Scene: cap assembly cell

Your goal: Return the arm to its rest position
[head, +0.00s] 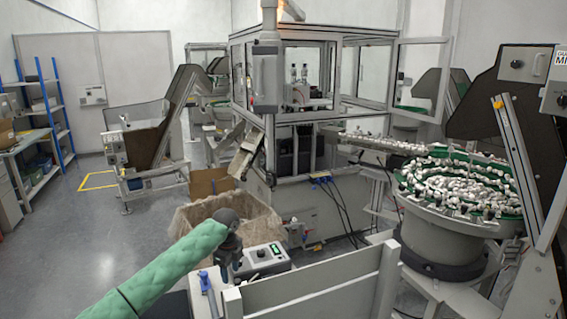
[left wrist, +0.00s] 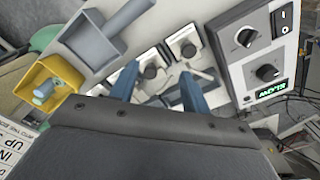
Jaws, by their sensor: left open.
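My left arm (head: 160,270), in a green padded sleeve, reaches in from the lower left of the head view. Its dark left gripper (head: 230,272) points down beside a grey control box (head: 265,257). In the left wrist view the two blue fingers of the left gripper (left wrist: 158,90) stand apart, and I see nothing held between them. Behind them is a light panel with black knobs (left wrist: 150,71). The control box with its green display (left wrist: 271,89) is to the right. My right arm and gripper are not in view.
A grey scoop (left wrist: 108,35) and a yellow holder (left wrist: 48,84) are near the gripper. A lined carton (head: 195,214) stands behind the arm. A bowl feeder of white caps (head: 440,235) is at right. Open floor (head: 75,245) lies at left.

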